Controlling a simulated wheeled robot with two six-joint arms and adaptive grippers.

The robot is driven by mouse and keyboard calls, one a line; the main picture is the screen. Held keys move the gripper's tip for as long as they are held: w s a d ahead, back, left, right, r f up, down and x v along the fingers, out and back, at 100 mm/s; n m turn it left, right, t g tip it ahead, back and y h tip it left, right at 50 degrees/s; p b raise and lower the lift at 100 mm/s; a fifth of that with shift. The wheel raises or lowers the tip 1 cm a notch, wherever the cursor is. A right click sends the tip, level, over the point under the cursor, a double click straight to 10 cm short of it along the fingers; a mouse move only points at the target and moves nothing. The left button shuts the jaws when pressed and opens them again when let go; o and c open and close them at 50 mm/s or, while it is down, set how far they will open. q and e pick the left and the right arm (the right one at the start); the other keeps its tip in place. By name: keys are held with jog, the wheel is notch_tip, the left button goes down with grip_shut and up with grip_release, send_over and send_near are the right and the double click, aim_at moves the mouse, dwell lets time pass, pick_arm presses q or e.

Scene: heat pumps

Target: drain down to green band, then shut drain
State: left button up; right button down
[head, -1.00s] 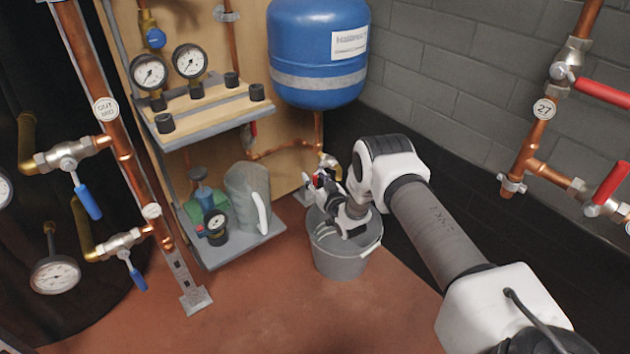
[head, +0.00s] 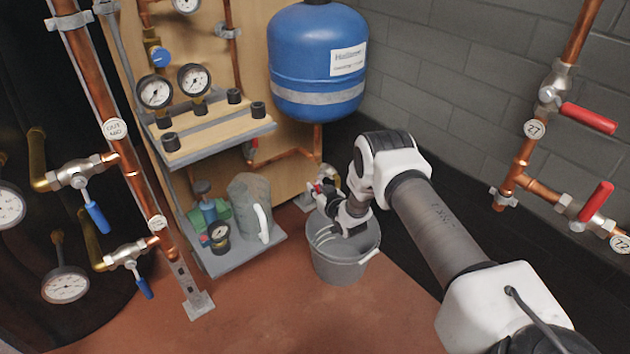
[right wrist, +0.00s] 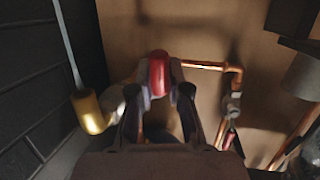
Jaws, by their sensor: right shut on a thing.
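My right gripper (head: 329,198) is shut on the red drain handle (right wrist: 158,74), low on the back wall above the grey bucket (head: 340,270). In the right wrist view the two fingers (right wrist: 158,105) stand on either side of the handle. A brass outlet (right wrist: 91,113) shows to the left of it. In the head view the gripper hides most of the drain valve. Two round gauges (head: 156,92) (head: 193,79) stand on the upper shelf; their dials are too small to make out a green band. The left gripper is not in view.
A blue tank (head: 317,65) hangs above the drain. A grey jug (head: 250,208) and a small gauge (head: 219,232) stand on the lower shelf (head: 240,262). Blue-handled valves (head: 95,217) are at left and red-handled ones (head: 588,118) at right. The floor in front is clear.

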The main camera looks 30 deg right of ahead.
jog(key=g+p, duration=0.1)
jog(key=p, duration=0.1)
jog(key=s+r+g+p, duration=0.1)
jog(key=g+p, duration=0.1)
jog(key=shift+n+g, duration=0.3)
jog(key=shift+s+d+r+n+g+p, duration=0.15)
jog(key=shift+s+r+g+p, duration=0.1)
jog(key=shift+g+p, duration=1.15)
jog(key=shift+s+a+r+n+g+p, duration=0.1)
jog(key=shift+s+r+n+g+p, duration=0.15)
jog(key=shift+g+p, duration=1.1)
jog(key=shift+s+d+r+n+g+p, duration=0.1)
jog(key=shift+s+r+g+p, duration=0.15)
jog(key=shift+g+p, duration=1.15)
jog(key=shift+s+g+b, duration=0.1)
jog(key=shift+g+b, duration=0.15)
jog(key=shift+b, duration=0.1)
jog(key=c, duration=1.1)
grip_release()
jog(key=shift+r, duration=0.1)
